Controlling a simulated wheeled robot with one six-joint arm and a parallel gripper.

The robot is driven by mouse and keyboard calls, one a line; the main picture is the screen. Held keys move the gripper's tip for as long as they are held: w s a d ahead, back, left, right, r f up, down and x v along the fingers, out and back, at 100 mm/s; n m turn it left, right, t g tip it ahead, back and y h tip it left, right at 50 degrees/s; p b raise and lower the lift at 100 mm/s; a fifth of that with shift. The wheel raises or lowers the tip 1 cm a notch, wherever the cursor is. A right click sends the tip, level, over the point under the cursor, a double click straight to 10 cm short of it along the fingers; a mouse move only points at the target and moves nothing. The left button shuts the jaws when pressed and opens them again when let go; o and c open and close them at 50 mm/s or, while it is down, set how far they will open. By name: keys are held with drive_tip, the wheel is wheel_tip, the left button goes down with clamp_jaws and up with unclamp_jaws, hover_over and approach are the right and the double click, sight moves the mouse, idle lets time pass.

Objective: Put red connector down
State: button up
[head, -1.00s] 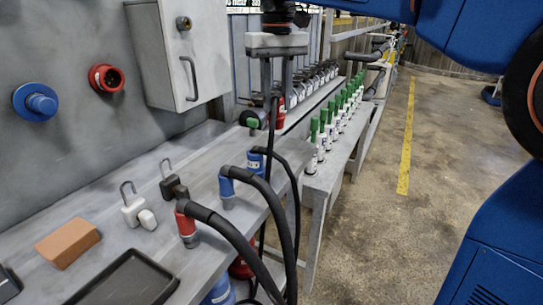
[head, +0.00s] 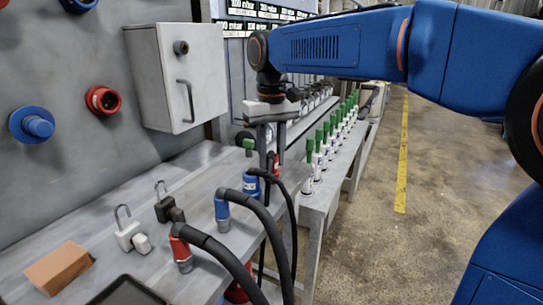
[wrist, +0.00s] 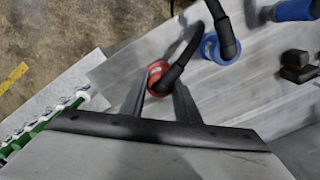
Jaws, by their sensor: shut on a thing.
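My gripper (head: 270,157) points down over the far end of the grey bench (head: 215,180), its two fingers closed around the red connector (head: 274,167). In the wrist view the red connector (wrist: 157,70) sits between the fingertips, with a black cable coming from it. The fingers and cables hide part of it in the head view. It is low, close to the bench top; I cannot tell whether it touches. A blue connector (head: 252,186) with a black cable stands just beside it, also seen in the wrist view (wrist: 209,50).
Another blue connector (head: 222,212) and a second red connector (head: 181,254) stand nearer on the bench with looping cables. Two padlocks, an orange-brown block (head: 58,268) and a black tray (head: 127,292) lie there too. Green-capped bottles (head: 330,140) line a shelf at right.

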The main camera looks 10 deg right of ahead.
drive_tip(key=o, duration=1.1)
wheel_tip(320, 180, up, 12)
drive_tip(key=s+d+f+m+t, duration=0.2)
drive_tip(key=s+d+f, duration=0.9)
drive_tip(key=d, duration=0.3)
drive_tip(key=s+d+f+t, duration=0.1)
drive_tip(key=s+d+f, duration=0.1)
drive_tip(key=s+f, duration=0.2)
drive_tip(key=s+d+f+m+t, duration=0.1)
drive_tip(key=s+d+f, duration=0.2)
drive_tip(key=s+f, duration=0.2)
drive_tip(key=s+d+f, duration=0.3)
drive_tip(key=s+f, duration=0.1)
drive_tip(key=f, duration=0.4)
drive_tip(key=shift+s+f+m+t, duration=0.25)
drive_tip(key=shift+m+t, duration=0.05)
drive_tip(key=shift+t, duration=0.1)
